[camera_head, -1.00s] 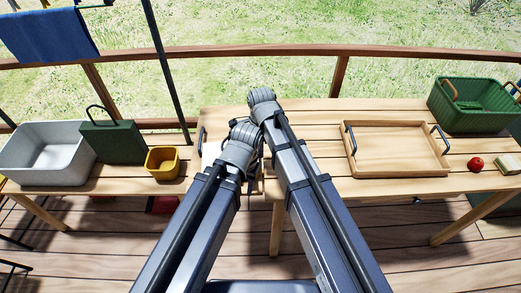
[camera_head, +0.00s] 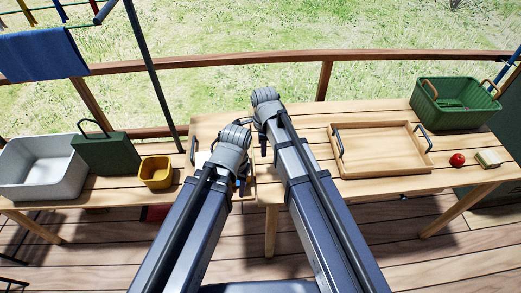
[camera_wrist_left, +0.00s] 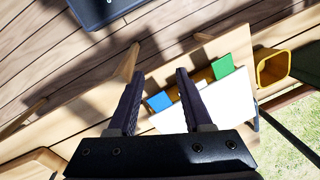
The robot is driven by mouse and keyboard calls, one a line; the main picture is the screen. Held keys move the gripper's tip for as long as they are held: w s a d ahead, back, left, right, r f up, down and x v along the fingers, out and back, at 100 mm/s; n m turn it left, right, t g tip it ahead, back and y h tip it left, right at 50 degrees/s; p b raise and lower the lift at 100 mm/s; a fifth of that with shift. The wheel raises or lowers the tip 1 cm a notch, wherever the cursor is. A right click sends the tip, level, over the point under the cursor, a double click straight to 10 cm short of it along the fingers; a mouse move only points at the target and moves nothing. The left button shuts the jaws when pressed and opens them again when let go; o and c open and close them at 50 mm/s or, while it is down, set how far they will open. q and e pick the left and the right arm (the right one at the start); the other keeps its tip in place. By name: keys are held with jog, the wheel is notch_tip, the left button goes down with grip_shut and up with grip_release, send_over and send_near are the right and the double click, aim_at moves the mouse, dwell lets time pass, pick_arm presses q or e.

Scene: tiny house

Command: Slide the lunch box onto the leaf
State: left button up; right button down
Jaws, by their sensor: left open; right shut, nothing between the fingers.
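A dark green box with a black handle (camera_head: 105,152), which looks like the lunch box, stands upright on the left table section (camera_head: 100,190), between a white bin and a yellow cup. I cannot tell for certain which board is the leaf. My left gripper (camera_wrist_left: 158,60) is open and empty, pointing down; its fingers are mostly hidden by the arm in the head view. In the left wrist view a white flat thing (camera_wrist_left: 205,110) with blue, yellow and green pieces lies beyond the fingers.
A white bin (camera_head: 45,165) and a yellow cup (camera_head: 157,172) flank the green box. On the right table are a wooden tray (camera_head: 385,168), a green basket (camera_head: 455,112), a red round thing (camera_head: 457,159) and a sandwich-like block (camera_head: 488,158). A dark post (camera_head: 152,75) rises behind the cup.

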notch_tip(320, 180, up, 6)
jog(key=p, duration=0.5)
jog(key=shift+r, duration=0.2)
jog(key=s+d+n, duration=0.9)
jog(key=d+n, duration=0.4)
jog(key=n, duration=0.5)
jog(key=s+a+n+h, duration=0.1)
jog(key=s+a+n, duration=0.2)
jog(key=a, duration=0.7)
jog(key=shift+s+a+n, duration=0.3)
jog(key=shift+s+a, duration=0.1)
jog(key=shift+s, duration=0.8)
